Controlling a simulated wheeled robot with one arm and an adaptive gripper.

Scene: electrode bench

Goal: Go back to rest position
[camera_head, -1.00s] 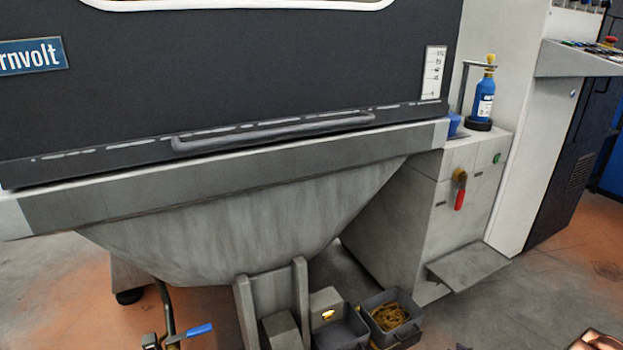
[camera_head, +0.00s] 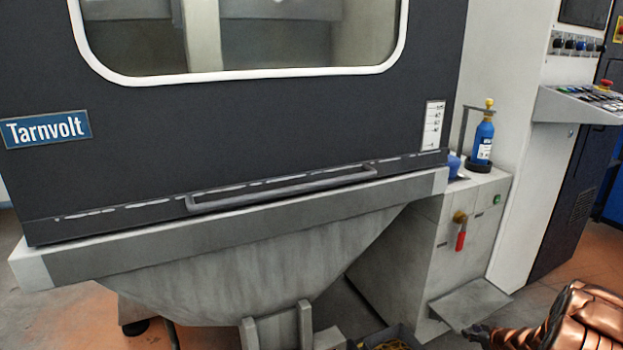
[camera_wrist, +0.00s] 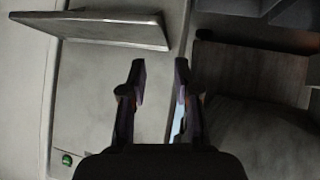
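My gripper (camera_wrist: 160,85) shows in the wrist view with its two fingers apart and nothing between them. It faces the grey side cabinet of the machine, whose small sloping ledge (camera_wrist: 105,27) lies beyond the fingers. In the head view my copper-coloured arm (camera_head: 590,315) enters at the lower right. A dark part at its left end is near the picture's bottom edge, in front of the ledge (camera_head: 468,303); the fingers are too small to read there.
The dark Tarnvolt machine door (camera_head: 270,130) has a long handle (camera_head: 285,188). A blue bottle (camera_head: 483,142) stands on the grey cabinet (camera_head: 465,215), which has a red-handled valve (camera_head: 460,238). A dark bin (camera_head: 372,338) sits low. Floor (camera_head: 585,255) shows at the right.

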